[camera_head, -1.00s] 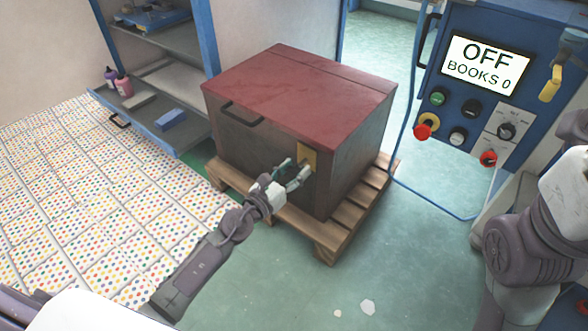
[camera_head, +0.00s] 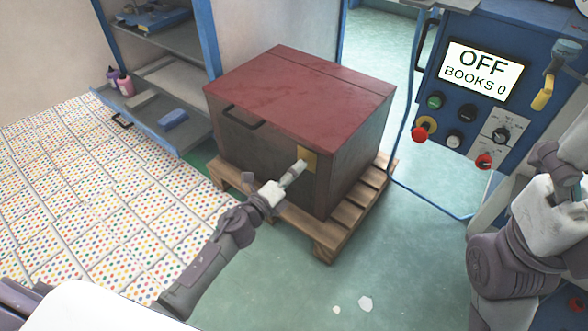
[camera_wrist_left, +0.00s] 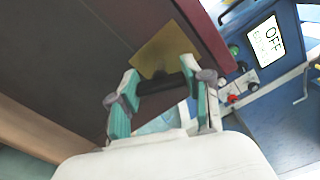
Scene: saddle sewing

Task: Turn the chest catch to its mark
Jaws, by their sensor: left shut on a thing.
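The chest (camera_head: 255,145) has a red lid and dark sides and stands on a wooden pallet. A yellow plate (camera_head: 309,158) is on its front near the right corner; it also shows in the left wrist view (camera_wrist_left: 160,54). My left gripper (camera_head: 300,166) is at this plate. In the left wrist view my left gripper (camera_wrist_left: 160,80) is shut on the chest catch (camera_wrist_left: 163,85), a dark bar across the plate, with a finger at each end. The head view hides the catch behind the fingers. I cannot make out its mark. My right gripper is not in view.
The pallet (camera_head: 337,238) juts out below the chest. A blue control panel (camera_head: 455,120) reading "OFF BOOKS 0" stands at right, near my right arm. A grey shelf (camera_head: 165,75) is behind at left.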

